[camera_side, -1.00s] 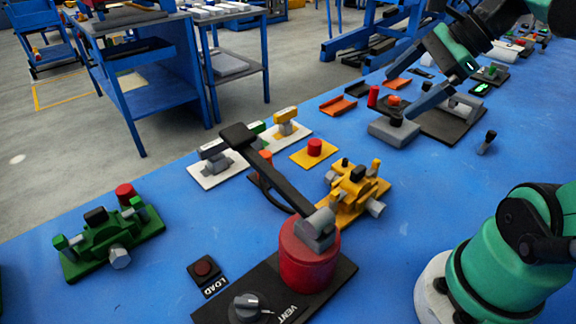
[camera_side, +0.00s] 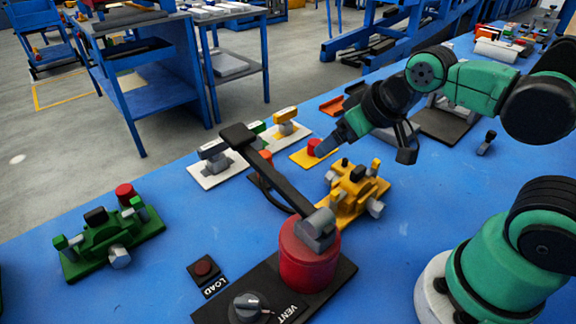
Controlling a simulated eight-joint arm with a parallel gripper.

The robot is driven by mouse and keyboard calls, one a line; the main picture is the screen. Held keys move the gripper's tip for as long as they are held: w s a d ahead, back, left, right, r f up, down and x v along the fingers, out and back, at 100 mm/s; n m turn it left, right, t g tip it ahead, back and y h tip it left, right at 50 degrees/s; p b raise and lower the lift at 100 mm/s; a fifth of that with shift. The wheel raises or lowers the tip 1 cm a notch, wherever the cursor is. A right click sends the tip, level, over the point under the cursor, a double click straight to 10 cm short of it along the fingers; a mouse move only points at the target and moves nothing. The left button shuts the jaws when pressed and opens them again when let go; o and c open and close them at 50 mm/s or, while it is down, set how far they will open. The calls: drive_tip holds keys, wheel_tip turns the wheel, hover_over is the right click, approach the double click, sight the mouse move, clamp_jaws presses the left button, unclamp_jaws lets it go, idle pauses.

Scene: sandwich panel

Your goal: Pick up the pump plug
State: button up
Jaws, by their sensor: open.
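I see no readable label marking the pump plug.
A yellow clamp fixture (camera_side: 352,190) stands just below the gripper. A green fixture (camera_side: 108,232) is at left. A LOAD button (camera_side: 203,268) and a VENT knob (camera_side: 248,306) are in front. The blue table (camera_side: 175,215) is clear at centre left.

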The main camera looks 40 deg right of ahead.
drive_tip(key=w+r+g, duration=0.2)
drive_tip(key=w, duration=0.2)
drive_tip(key=m+g, duration=0.1)
drive_tip(key=g, duration=0.4)
hover_over(264, 154)
drive_tip(key=f, duration=0.6)
drive_tip(key=shift+s+d, duration=0.15)
drive_tip(key=shift+s, duration=0.1)
drive_tip(key=shift+w+f, duration=0.25)
drive_tip(key=shift+f, duration=3.05)
clamp_jaws()
